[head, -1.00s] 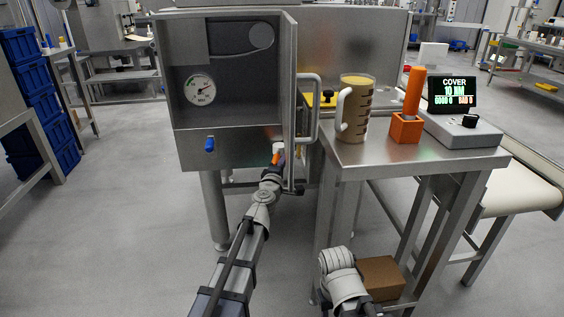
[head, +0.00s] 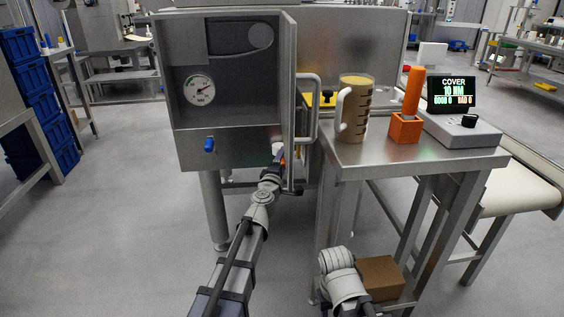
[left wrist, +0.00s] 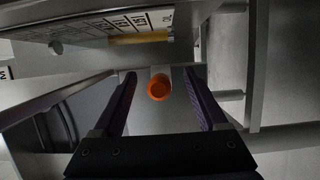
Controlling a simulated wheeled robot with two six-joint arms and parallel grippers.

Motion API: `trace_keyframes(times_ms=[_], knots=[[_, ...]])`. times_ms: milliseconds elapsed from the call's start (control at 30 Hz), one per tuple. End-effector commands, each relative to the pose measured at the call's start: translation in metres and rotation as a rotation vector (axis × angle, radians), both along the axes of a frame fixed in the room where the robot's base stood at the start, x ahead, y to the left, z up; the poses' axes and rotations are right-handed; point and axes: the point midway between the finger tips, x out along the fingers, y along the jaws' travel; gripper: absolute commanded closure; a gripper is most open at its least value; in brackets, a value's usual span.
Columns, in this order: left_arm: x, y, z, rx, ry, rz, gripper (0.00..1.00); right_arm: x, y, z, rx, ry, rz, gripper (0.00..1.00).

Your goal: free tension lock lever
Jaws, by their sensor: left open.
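The lock lever (left wrist: 158,88) shows in the left wrist view as a round orange end on a pale shaft. It lies between the two dark purple fingers of my left gripper (left wrist: 158,95), with gaps on both sides, apart from the fingers. In the head view my left gripper (head: 280,157) is open below the cabinet's open door, near a white part (head: 277,146); the orange end is mostly hidden there. Of my right arm only the grey wrist shows at the bottom; its fingers are not visible.
The steel cabinet (head: 183,150) has a gauge (head: 199,90) and a blue knob (head: 209,145). Its open door (head: 290,60) stands close to my left gripper. A steel table (head: 375,154) at right carries a brown jug (head: 354,105), an orange holder (head: 405,128) and a display (head: 452,95).

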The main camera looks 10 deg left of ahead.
Motion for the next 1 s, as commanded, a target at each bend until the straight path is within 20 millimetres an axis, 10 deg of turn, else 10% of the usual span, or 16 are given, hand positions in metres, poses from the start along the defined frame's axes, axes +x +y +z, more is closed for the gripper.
trace_keyframes(times_ms=[1000], knots=[[-0.089,0.006,0.0,0.0,0.0,0.0,0.25,0.0,0.0,0.0,0.0,0.0,0.0,0.5]])
